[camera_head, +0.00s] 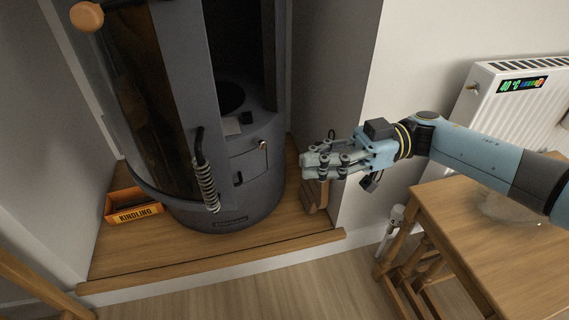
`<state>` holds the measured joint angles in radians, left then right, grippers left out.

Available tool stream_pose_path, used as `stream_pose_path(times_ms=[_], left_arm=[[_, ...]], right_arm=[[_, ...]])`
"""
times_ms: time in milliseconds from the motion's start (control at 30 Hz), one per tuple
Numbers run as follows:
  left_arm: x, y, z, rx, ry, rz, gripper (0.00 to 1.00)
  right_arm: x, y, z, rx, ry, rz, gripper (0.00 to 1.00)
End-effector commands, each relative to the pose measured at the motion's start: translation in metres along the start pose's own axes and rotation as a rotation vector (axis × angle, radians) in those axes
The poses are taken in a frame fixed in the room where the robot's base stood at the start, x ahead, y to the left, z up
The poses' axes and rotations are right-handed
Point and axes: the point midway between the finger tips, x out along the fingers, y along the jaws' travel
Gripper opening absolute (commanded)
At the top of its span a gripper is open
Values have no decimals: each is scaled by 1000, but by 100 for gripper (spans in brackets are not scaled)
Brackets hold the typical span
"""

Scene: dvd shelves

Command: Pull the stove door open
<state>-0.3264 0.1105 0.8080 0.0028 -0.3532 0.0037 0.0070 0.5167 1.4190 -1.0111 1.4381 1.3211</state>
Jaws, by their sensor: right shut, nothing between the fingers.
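The dark grey stove (265,165) stands in the alcove on a wooden hearth. Its curved glass door (140,90) is swung out to the left, and the dark inside shows to the right of the door's edge. The door handle with a coiled metal grip (206,182) hangs on that edge. My right gripper (306,166) is shut and empty, to the right of the stove and apart from the handle. It points left. My left gripper is not in view.
An orange kindling box (133,207) sits on the hearth (215,250) left of the stove. A wooden table (490,235) stands at the right under my right arm. A white radiator (505,110) is behind it. The floor before the hearth is clear.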

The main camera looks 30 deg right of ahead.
Motion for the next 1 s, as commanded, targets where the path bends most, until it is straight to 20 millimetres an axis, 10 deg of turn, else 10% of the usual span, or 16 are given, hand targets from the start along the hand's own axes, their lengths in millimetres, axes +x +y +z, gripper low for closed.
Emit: stream_pose_path(times_ms=[500,1000], left_arm=[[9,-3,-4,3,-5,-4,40],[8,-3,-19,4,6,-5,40]], right_arm=[[104,1,-1,-3,9,4,0],[128,1,-2,-3,5,5,0]])
